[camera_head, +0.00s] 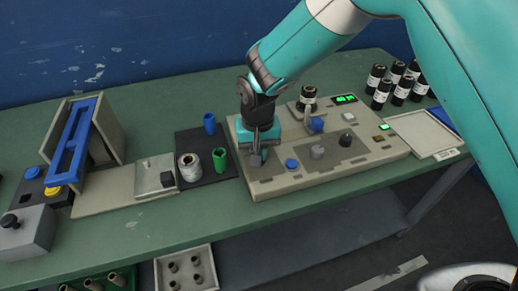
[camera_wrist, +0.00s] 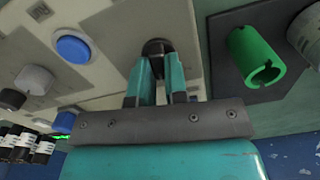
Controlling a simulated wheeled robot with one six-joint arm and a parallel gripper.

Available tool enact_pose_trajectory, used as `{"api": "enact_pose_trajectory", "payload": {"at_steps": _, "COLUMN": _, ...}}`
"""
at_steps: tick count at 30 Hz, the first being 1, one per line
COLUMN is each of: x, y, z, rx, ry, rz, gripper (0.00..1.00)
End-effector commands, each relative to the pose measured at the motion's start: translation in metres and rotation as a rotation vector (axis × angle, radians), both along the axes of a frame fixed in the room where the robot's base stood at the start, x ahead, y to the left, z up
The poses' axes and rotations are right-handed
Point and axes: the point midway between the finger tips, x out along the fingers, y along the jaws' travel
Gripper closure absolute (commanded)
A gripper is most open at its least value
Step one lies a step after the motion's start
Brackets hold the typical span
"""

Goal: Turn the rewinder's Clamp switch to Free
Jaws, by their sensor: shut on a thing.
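The rewinder (camera_head: 278,184) is a beige panel box on the green bench, with several knobs and buttons on top. My gripper (camera_head: 257,158) points down at the panel's left end. In the wrist view my gripper (camera_wrist: 160,82) has its two teal fingers closed around a dark switch knob (camera_wrist: 157,47). The fingers hide most of that knob, and its setting and label cannot be read. A blue button (camera_head: 292,164) sits to the right of it, and it also shows in the wrist view (camera_wrist: 72,48). A grey knob (camera_head: 317,152) is further right.
A dark mat left of the rewinder holds a green sleeve (camera_head: 219,160), a blue sleeve (camera_head: 210,123) and a pale roll (camera_head: 190,167). Several black bottles (camera_head: 383,94) stand at the back right. A pale tray (camera_head: 423,134) lies right of the rewinder.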

Motion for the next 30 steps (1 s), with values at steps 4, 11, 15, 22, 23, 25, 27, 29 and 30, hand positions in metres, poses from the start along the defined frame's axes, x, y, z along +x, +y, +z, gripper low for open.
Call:
{"api": "enact_pose_trajectory", "payload": {"at_steps": 4, "x": 0.0003, "y": 0.0008, "z": 0.0017, "rx": 0.0, "ry": -0.001, "rz": 0.139, "gripper": 1.0}}
{"api": "enact_pose_trajectory", "payload": {"at_steps": 11, "x": 0.0001, "y": 0.0023, "z": 0.0018, "rx": 0.001, "ry": -0.002, "rz": 0.35, "gripper": 1.0}}
{"api": "enact_pose_trajectory", "payload": {"at_steps": 15, "x": -0.0001, "y": 0.0031, "z": 0.0017, "rx": 0.001, "ry": -0.003, "rz": 0.464, "gripper": 1.0}}
{"api": "enact_pose_trajectory", "payload": {"at_steps": 22, "x": -0.0005, "y": 0.004, "z": 0.0014, "rx": 0.001, "ry": -0.004, "rz": 0.603, "gripper": 1.0}}
{"api": "enact_pose_trajectory", "payload": {"at_steps": 23, "x": -0.0005, "y": 0.0041, "z": 0.0014, "rx": 0.001, "ry": -0.004, "rz": 0.617, "gripper": 1.0}}
{"api": "enact_pose_trajectory", "payload": {"at_steps": 25, "x": -0.0005, "y": 0.0043, "z": 0.0014, "rx": 0.001, "ry": -0.004, "rz": 0.644, "gripper": 1.0}}
{"api": "enact_pose_trajectory", "payload": {"at_steps": 27, "x": -0.0006, "y": 0.0044, "z": 0.0014, "rx": 0.001, "ry": -0.005, "rz": 0.665, "gripper": 1.0}}
{"api": "enact_pose_trajectory", "payload": {"at_steps": 29, "x": -0.0006, "y": 0.0045, "z": 0.0014, "rx": 0.001, "ry": -0.005, "rz": 0.68, "gripper": 1.0}}
{"api": "enact_pose_trajectory", "payload": {"at_steps": 30, "x": -0.0006, "y": 0.0045, "z": 0.0013, "rx": 0.001, "ry": -0.005, "rz": 0.687, "gripper": 1.0}}
